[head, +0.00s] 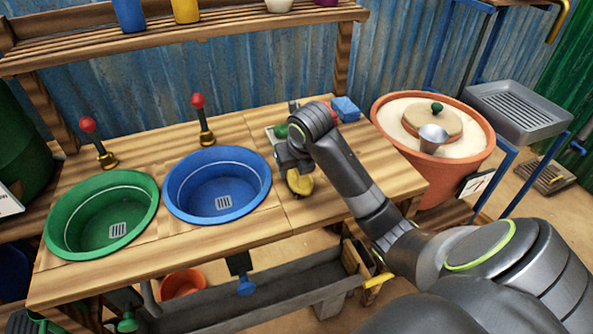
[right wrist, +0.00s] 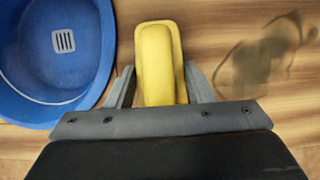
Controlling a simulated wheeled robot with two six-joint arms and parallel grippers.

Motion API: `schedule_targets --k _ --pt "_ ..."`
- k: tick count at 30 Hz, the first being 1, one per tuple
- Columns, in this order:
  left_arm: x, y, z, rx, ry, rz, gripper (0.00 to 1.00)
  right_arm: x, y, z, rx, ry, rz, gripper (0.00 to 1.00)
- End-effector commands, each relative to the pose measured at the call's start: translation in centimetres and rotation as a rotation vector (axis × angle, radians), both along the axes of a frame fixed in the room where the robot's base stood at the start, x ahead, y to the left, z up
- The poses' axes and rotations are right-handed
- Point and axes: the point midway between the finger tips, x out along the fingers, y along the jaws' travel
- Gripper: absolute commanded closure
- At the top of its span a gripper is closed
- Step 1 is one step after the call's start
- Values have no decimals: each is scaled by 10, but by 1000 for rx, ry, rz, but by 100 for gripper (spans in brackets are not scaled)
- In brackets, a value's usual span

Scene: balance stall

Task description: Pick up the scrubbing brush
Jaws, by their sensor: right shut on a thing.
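The scrubbing brush (head: 301,183) shows as a yellow, rounded long block at the right of the blue basin. In the right wrist view the brush (right wrist: 157,62) points away from me between the two grey fingers. My right gripper (head: 289,160) is over the wooden counter and shut on the brush, with a finger against each side. The arm and gripper hide part of the brush in the head view. I cannot tell whether its underside touches the counter. My left gripper is not in view.
The blue basin (head: 178,194) and green basin (head: 66,242) are set in the wooden counter (head: 330,203). A blue block (head: 346,107) lies behind my right arm. A terracotta pot (head: 462,167) with a lid and metal scoop stands at the right. A slatted shelf (head: 225,31) runs above the back.

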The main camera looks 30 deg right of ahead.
Motion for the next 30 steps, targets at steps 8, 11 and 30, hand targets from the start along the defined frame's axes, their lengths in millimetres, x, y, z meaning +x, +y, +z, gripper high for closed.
schedule_targets --k 8,11,30 --pt "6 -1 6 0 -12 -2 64 0 0 17 -1 -2 1 78" --pt "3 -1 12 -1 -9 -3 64 0 0 33 -1 -2 0 78" --pt "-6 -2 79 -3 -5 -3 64 0 0 101 1 0 0 78"
